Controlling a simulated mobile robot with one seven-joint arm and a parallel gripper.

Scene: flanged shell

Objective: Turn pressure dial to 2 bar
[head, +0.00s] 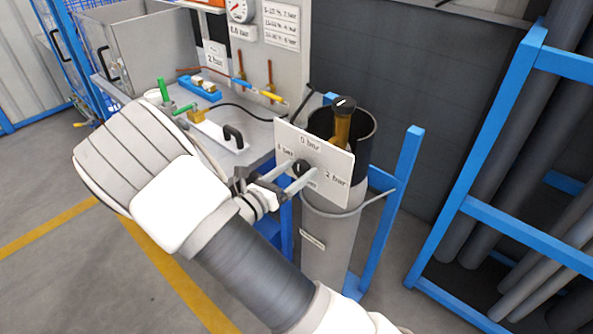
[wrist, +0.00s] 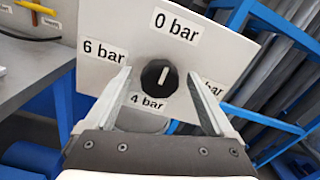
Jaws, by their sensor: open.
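The pressure dial is a round black knob (wrist: 156,84) with a white pointer mark, on a white panel (head: 338,180). The mark points up, roughly toward the "0 bar" label (wrist: 177,25). The "6 bar" label (wrist: 104,50) is left, "4 bar" (wrist: 147,102) is below, and the "2 bar" label (head: 335,180), partly covered by a finger in the wrist view, is right. My gripper (wrist: 160,75) is open, facing the panel, with one finger on each side of the knob. I see gaps beside the knob; whether the tips reach its depth is unclear.
A grey cylinder (head: 327,240) in a blue frame stands behind and below the panel, with a black-capped brass piece (head: 343,122) at its top. A workbench (head: 258,133) with fittings and a gauge board is at left. A blue rack (head: 452,200) holds pipes at right.

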